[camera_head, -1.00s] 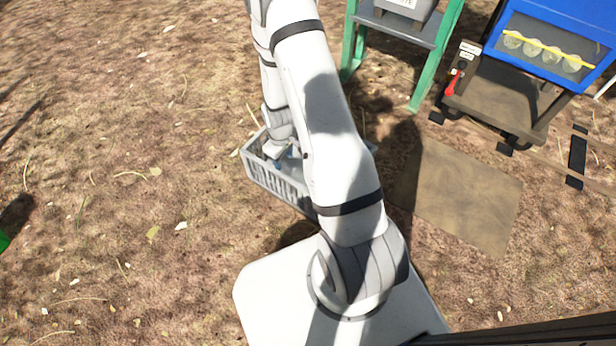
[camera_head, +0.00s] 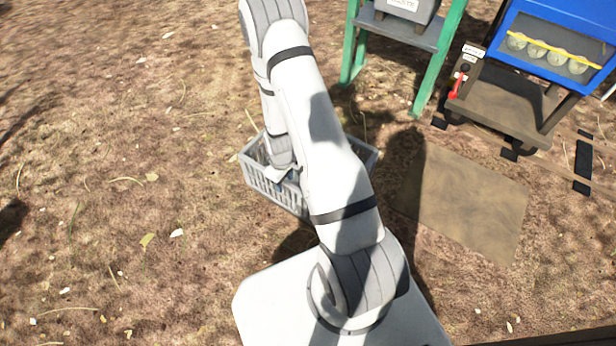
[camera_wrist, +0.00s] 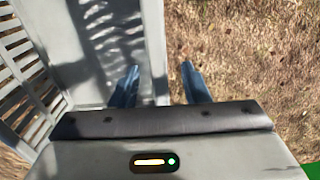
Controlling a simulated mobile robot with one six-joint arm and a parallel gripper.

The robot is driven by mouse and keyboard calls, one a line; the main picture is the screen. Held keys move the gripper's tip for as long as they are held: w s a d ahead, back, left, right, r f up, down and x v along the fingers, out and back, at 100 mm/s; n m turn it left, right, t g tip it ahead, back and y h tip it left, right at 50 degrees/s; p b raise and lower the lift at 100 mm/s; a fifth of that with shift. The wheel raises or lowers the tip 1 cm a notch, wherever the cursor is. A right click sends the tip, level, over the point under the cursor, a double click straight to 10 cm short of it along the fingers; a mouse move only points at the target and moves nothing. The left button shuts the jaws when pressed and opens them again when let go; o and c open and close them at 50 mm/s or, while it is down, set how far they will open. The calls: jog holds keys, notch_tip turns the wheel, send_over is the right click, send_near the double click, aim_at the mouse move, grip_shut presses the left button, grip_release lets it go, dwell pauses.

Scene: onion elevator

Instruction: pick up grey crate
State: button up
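The grey crate (camera_head: 262,182) with slatted sides stands on the ground, partly hidden behind my arm in the head view. Its slatted wall, floor and one rim (camera_wrist: 154,40) show in the wrist view, and no contents are visible there. My gripper (camera_wrist: 160,66) is open, with blue fingers pointing at the crate. The left finger is on the inner side of the rim and the right finger is outside it, over the ground. A gap shows between the right finger and the wall. In the head view the gripper is low at the crate, mostly hidden by my arm.
A green-legged stand (camera_head: 430,70) holds a grey box (camera_head: 404,7) at the top. Right of it is a blue machine (camera_head: 540,20) on a wheeled wooden frame. A flat brown board (camera_head: 465,205) lies on the ground. The ground at left is clear.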

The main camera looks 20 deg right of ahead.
grip_shut()
dwell(1.3)
